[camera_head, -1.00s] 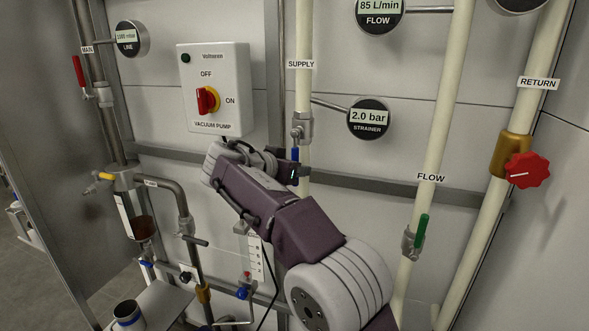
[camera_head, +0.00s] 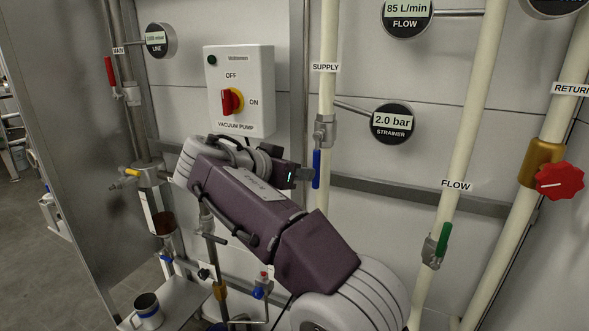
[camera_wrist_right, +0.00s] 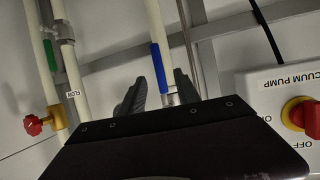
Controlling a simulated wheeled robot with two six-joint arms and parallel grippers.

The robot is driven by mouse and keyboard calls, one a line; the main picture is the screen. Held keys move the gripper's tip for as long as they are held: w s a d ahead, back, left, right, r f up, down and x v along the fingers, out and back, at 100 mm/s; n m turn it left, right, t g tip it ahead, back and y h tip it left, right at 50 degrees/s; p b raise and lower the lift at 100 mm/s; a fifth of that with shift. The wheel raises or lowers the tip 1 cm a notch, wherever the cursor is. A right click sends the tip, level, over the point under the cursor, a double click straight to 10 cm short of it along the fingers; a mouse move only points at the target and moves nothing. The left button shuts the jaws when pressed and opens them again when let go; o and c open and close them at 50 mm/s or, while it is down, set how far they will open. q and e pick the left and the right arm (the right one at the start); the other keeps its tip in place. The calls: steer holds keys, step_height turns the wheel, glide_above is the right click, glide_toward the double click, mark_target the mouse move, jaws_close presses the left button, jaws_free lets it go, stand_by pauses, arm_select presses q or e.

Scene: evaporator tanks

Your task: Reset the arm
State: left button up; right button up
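My right arm comes up from the lower right in the head view. My right gripper (camera_head: 304,174) is in front of the wall, just left of the blue valve handle (camera_head: 316,168) on the SUPPLY pipe (camera_head: 328,100). The handle hangs straight down along the pipe. In the right wrist view, the two dark fingers of the gripper (camera_wrist_right: 160,88) are spread apart with nothing held. The blue handle (camera_wrist_right: 162,66) shows beyond the gap between them. Whether the fingers touch it cannot be told. My left gripper is not in view.
The vacuum pump switch box (camera_head: 240,88) is above my right wrist. The green FLOW handle (camera_head: 443,242) and red RETURN knob (camera_head: 560,181) are to the right. A metal cup (camera_head: 148,312) stands on a shelf at lower left. Pipes and a sight glass are behind the arm.

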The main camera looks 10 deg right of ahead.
steer(key=s+d+f+n+g+y+p, duration=0.2)
steer(key=s+f+n+y, duration=0.15)
steer(key=f, duration=0.65)
steer(key=s+d+f+n+g+y+p, duration=0.25)
steer(key=f+n, duration=0.25)
steer(key=f, duration=0.5)
steer(key=s+f+g+y+p, duration=0.1)
steer(key=s+f+y, duration=0.1)
steer(key=s+f, duration=0.4)
steer(key=s+f+g+y+p, duration=0.2)
steer(key=s+f, duration=0.3)
steer(key=s, duration=0.6)
steer(key=shift+s+a+f+n, duration=0.25)
steer(key=shift+f+n, duration=0.1)
steer(key=shift+n, duration=0.1)
steer(key=shift+w+a, duration=0.1)
